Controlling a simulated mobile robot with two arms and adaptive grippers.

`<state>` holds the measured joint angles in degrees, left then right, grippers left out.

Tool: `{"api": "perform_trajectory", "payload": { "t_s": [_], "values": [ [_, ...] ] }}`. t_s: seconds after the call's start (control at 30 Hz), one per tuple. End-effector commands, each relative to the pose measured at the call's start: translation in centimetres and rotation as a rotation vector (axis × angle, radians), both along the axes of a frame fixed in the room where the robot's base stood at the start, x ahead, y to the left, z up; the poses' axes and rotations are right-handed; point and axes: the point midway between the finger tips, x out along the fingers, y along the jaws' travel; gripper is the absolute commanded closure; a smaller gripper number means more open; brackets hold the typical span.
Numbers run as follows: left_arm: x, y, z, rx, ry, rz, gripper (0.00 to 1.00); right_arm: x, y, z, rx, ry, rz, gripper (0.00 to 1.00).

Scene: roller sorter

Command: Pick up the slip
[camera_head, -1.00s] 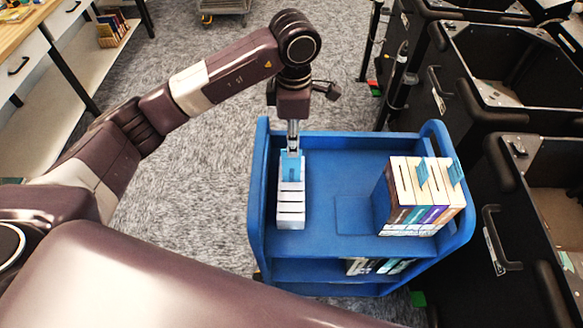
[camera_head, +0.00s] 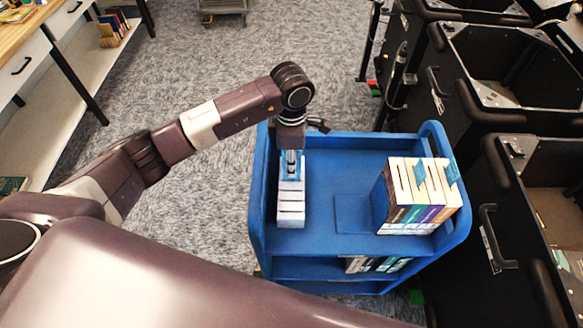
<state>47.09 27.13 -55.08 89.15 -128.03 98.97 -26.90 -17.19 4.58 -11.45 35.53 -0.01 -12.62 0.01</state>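A row of pale, light-topped books (camera_head: 291,212) stands at the left side of the blue cart's top shelf. A blue slip (camera_head: 283,172) sticks up at the far end of this row. My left gripper (camera_head: 291,174) points down right at this slip and covers part of it. The fingers are too small and overlapped to tell whether they are closed on it. Two more blue slips, one (camera_head: 419,174) and another (camera_head: 450,174), stick up from the block of books (camera_head: 412,205) on the right of the shelf. My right gripper is not in view.
The blue cart (camera_head: 340,165) has raised side walls and more books (camera_head: 378,264) on its lower shelf. Black bins (camera_head: 505,65) stand close on its right. A wooden table (camera_head: 22,30) is at the far left. Carpet between table and cart is clear.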

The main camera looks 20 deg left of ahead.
Motion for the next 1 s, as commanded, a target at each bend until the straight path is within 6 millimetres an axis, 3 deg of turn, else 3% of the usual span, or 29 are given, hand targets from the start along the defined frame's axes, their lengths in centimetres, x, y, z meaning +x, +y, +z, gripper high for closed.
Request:
{"api": "perform_trajectory", "payload": {
  "t_s": [0.23,0.43,1.0],
  "values": [
    [0.00,-0.03,-0.25,0.000,0.000,-0.001,0.78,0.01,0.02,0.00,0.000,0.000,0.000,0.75],
    [0.00,-0.03,-0.21,0.000,0.000,-0.001,1.00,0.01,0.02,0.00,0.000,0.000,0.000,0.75],
    [0.09,-0.03,0.31,0.000,-0.002,0.000,1.00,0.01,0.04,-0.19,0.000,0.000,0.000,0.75]
  ]
}}
